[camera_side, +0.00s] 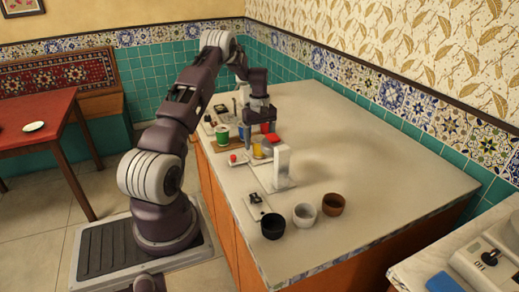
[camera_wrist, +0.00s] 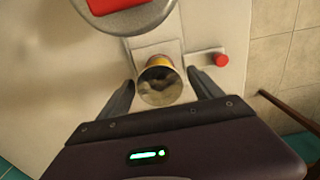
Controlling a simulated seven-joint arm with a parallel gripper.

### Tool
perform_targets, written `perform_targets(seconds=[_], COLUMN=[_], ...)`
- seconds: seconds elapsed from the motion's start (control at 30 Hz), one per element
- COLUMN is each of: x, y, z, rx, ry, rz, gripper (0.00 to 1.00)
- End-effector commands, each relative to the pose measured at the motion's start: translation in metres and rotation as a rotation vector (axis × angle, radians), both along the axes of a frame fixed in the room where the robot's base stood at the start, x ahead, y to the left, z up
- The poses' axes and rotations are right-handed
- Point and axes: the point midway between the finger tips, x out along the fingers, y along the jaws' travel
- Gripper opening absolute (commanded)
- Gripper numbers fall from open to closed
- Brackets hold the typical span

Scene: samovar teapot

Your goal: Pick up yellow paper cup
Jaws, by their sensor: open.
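The yellow paper cup (camera_side: 257,151) stands on the counter below my gripper (camera_side: 258,135) in the side view. In the wrist view the cup (camera_wrist: 159,66) shows a strip of yellow-orange wall above a round, grey-brown, shiny face turned to the camera. My gripper (camera_wrist: 161,78) is open there, with one finger on each side of the cup. Gaps show between the cup and both fingers. In the side view the fingers and nearby things partly hide the cup.
A white upright stand (camera_side: 283,165) is close to the cup. A green-and-white can (camera_side: 222,135) and a blue cup (camera_side: 241,131) stand to the left. Black (camera_side: 272,226), white (camera_side: 304,215) and brown (camera_side: 333,204) cups stand at the front. The counter's right side is clear.

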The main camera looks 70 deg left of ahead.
Motion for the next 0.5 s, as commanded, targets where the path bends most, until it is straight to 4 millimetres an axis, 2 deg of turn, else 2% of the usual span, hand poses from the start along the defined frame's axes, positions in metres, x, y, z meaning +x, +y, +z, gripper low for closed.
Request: perform_targets(seconds=[0.07, 0.3, 0.5], x=[0.0001, 0.0001, 0.0003], y=[0.0, 0.0, 0.0], z=[0.0004, 0.0007, 0.001], rx=[0.0, 0.0, 0.001], ry=[0.0, 0.0, -0.001], rz=[0.0, -0.001, -0.001], gripper=[0.75, 0.34, 0.34])
